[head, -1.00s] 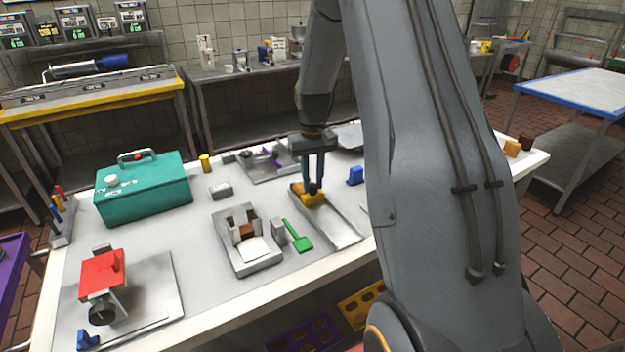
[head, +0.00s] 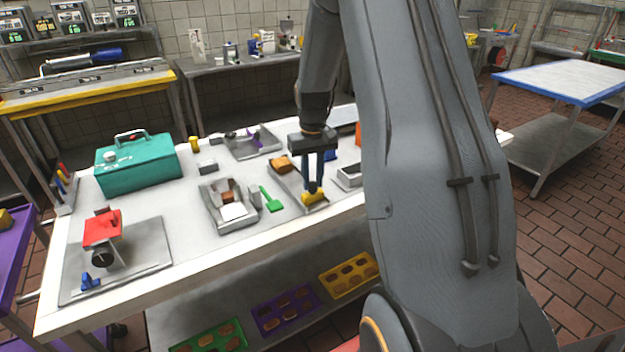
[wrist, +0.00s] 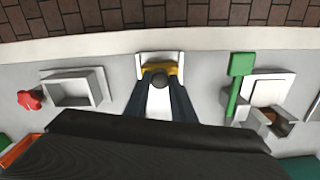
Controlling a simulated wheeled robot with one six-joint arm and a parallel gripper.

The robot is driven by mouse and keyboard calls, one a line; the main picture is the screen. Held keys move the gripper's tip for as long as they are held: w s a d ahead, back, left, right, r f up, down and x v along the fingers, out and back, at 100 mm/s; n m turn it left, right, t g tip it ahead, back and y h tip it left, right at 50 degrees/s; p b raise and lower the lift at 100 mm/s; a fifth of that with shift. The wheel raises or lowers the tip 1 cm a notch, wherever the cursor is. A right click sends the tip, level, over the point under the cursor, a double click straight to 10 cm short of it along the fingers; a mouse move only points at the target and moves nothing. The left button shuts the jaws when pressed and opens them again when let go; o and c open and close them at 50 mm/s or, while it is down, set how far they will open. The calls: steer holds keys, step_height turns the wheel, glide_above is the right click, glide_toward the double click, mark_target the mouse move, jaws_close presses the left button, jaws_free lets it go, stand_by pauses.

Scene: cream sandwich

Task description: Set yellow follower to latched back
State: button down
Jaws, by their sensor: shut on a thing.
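The yellow follower (head: 316,197) sits at the near end of a narrow grey metal tray (head: 291,181) on the white table. My gripper (head: 313,186) points down and is shut on the follower's dark knob. In the wrist view, the yellow follower (wrist: 152,70) lies between my fingertips (wrist: 160,77), close to the tray's end wall. A brown bread-like piece (head: 281,163) lies at the tray's far end, apart from the follower. Any latch at the near end is too small to tell.
A sandwich-like holder (head: 229,212) and a green scraper (head: 271,199) lie left of the tray. A small grey box (head: 347,178) stands to its right. A teal case (head: 139,164) and a red-topped device (head: 102,229) stand further left. The table's front edge is close.

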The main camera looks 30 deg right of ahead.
mark_target(313, 184)
steer(key=shift+s, duration=0.25)
steer(key=c, duration=1.5)
jaws_free()
steer(key=shift+s, duration=0.1)
steer(key=shift+w+r, duration=0.25)
steer(key=shift+r, duration=0.3)
step_height(313, 184, up, 6)
steer(key=shift+f+b, duration=0.1)
steer(key=shift+b, duration=1)
steer(key=shift+s+r, duration=0.15)
steer(key=shift+r, duration=0.35)
steer(key=shift+a, duration=0.1)
